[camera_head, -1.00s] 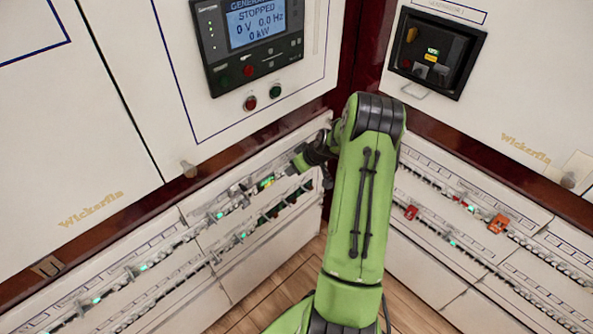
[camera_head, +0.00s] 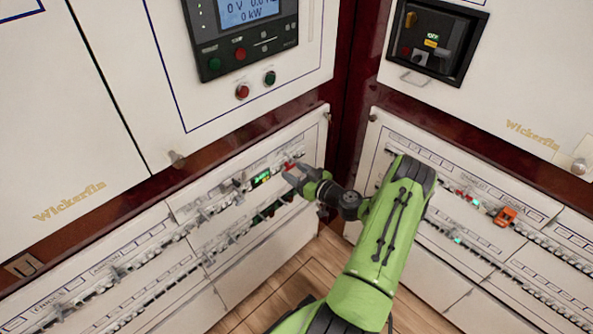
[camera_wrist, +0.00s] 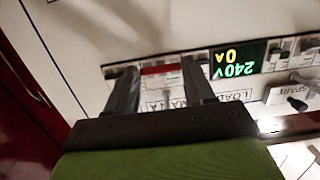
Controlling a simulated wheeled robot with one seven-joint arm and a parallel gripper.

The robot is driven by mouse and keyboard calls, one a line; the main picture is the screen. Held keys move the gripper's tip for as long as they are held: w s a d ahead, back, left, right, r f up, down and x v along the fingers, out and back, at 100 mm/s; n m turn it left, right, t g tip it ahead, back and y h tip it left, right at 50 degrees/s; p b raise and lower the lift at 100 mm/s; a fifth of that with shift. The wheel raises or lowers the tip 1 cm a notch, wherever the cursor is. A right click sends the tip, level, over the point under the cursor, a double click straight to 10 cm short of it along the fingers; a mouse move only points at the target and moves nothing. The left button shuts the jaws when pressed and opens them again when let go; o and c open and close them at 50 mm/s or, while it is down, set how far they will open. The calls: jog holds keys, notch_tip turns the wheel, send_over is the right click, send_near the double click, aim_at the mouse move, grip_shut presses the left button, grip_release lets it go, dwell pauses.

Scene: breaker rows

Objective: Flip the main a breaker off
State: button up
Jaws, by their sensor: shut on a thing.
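The main a breaker (camera_wrist: 168,70) shows as a wide unit with a red strip, in the row beside a lit display reading 240V and 0A (camera_wrist: 237,60). A partly covered label below it in the wrist view appears upside down. My gripper (camera_wrist: 160,72) has one finger at each side of the red strip and is shut on the breaker. In the head view my gripper (camera_head: 292,176) reaches the top row of the left panel, just right of the green display (camera_head: 262,179). The fingers hide parts of the breaker, and its lever position is unclear.
Other breakers (camera_wrist: 290,52) and a protruding dark knob (camera_wrist: 297,103) stand right of the display in the wrist view. The generator controller (camera_head: 245,35) is above the left panel. Another panel with an orange device (camera_head: 505,216) is at right. Wooden floor (camera_head: 290,285) is open below.

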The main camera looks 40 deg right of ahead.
jog(key=shift+f+t, duration=0.3)
jog(key=shift+t, duration=0.1)
dwell(0.3)
jog(key=o, duration=1)
jog(key=shift+o, duration=0.2)
jog(key=s+p, duration=0.3)
jog(key=s, duration=1.2)
jog(key=shift+s+d+r+p, duration=0.2)
jog(key=shift+s+r+p, duration=0.1)
jog(key=shift+s+r, duration=0.05)
jog(key=shift+w, duration=0.1)
